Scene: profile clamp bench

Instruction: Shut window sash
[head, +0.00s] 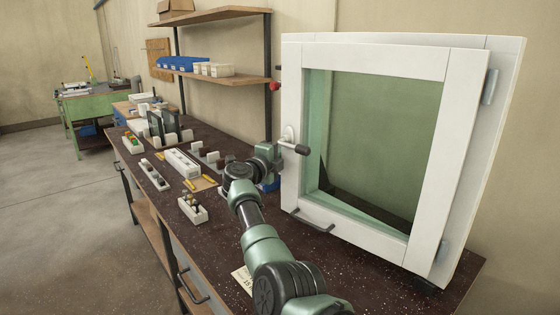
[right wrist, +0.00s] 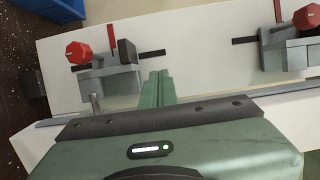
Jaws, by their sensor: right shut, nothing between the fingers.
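The window stands on the dark bench in the head view, with a white sash (head: 465,130) around a greenish glass pane (head: 385,140). Hinges (head: 490,86) show on its right side. A handle (head: 296,146) with a dark grip sits on the left stile, its lever roughly level. My right gripper (right wrist: 156,88) is shut and empty, over a white profile in the right wrist view. In the head view that hand is beside the window's left edge, fingertips hidden. My left gripper is out of view.
Clamps with red knobs (right wrist: 79,52) (right wrist: 306,17) sit along the white profile in the right wrist view. Small trays (head: 193,209) and parts crowd the bench to the left, below wall shelves (head: 222,79).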

